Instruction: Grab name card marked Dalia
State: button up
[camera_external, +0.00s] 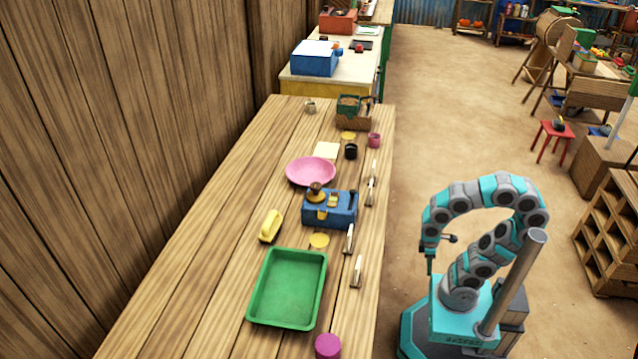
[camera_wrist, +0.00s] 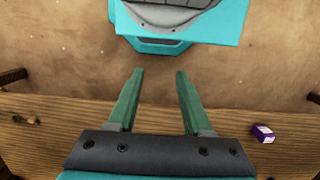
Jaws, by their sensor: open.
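Several small pale cards stand along the right edge of the long wooden table. One card (camera_external: 357,272) is beside the green tray, another (camera_external: 349,240) is near the blue box, and others (camera_external: 370,190) (camera_external: 374,168) are farther back. Their writing is too small to read, so I cannot tell which is marked Dalia. My gripper (camera_external: 430,270) points down beyond the table's right edge, apart from every card. In the wrist view my gripper (camera_wrist: 160,73) is open, with nothing between its fingers.
The wooden table (camera_external: 190,290) bears a green tray (camera_external: 287,288), a blue box with a knob (camera_external: 330,208), a pink bowl (camera_external: 311,171), a yellow-handled thing (camera_external: 270,226) and a magenta cylinder (camera_external: 328,346). A small purple item (camera_wrist: 263,133) shows in the wrist view.

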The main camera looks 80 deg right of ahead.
jog(key=o, duration=0.5)
